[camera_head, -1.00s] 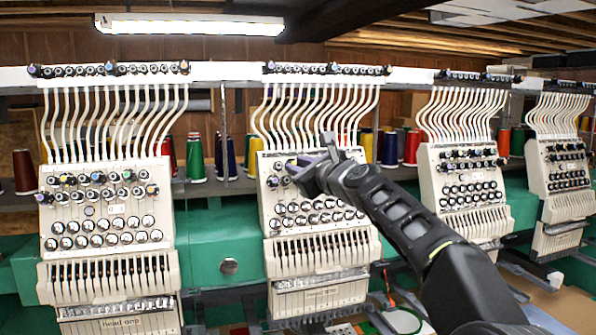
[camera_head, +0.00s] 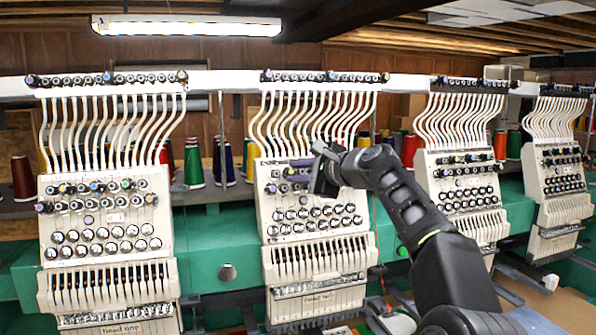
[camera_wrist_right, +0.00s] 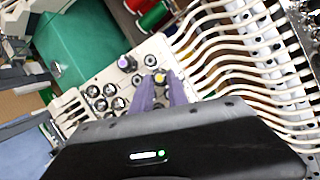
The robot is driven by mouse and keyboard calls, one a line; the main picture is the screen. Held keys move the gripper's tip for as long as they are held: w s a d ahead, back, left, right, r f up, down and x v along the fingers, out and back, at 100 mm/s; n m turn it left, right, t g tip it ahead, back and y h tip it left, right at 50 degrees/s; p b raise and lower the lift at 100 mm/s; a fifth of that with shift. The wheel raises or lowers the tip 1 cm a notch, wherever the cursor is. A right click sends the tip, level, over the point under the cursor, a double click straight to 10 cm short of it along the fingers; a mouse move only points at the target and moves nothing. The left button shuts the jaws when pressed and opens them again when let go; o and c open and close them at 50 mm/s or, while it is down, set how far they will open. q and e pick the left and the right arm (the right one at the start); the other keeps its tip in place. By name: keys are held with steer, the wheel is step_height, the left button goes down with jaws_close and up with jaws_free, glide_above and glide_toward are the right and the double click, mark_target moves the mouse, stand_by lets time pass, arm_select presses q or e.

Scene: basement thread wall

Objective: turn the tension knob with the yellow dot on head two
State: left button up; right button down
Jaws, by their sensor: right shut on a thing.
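Head two (camera_head: 262,215) is the cream panel left of centre in the head view, with rows of dark tension knobs. My right gripper (camera_head: 297,170) reaches its upper knob rows from the right. In the right wrist view, the two purple fingers (camera_wrist_right: 161,88) are shut on the knob with the yellow dot (camera_wrist_right: 161,77), one on each side. Its dotted face shows between the tips. In the head view my gripper hides this knob. A knob with a purple cap (camera_wrist_right: 126,63) sits beside it, clear of the fingers. My left gripper is out of view.
Head one (camera_head: 60,248) stands to the left, and two more heads (camera_head: 428,190) stand to the right. White thread tubes (camera_head: 310,120) run down just above my gripper. Thread cones (camera_head: 193,165) stand behind. A green beam (camera_head: 225,245) runs behind the heads.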

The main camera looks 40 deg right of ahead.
stand_by(0.4)
steer(key=c, duration=1.3)
jaws_free()
steer(key=shift+s, duration=0.1)
steer(key=shift+s, duration=0.3)
steer(key=b+v, duration=0.2)
steer(key=v, duration=0.5)
steer(key=shift+b, duration=0.35)
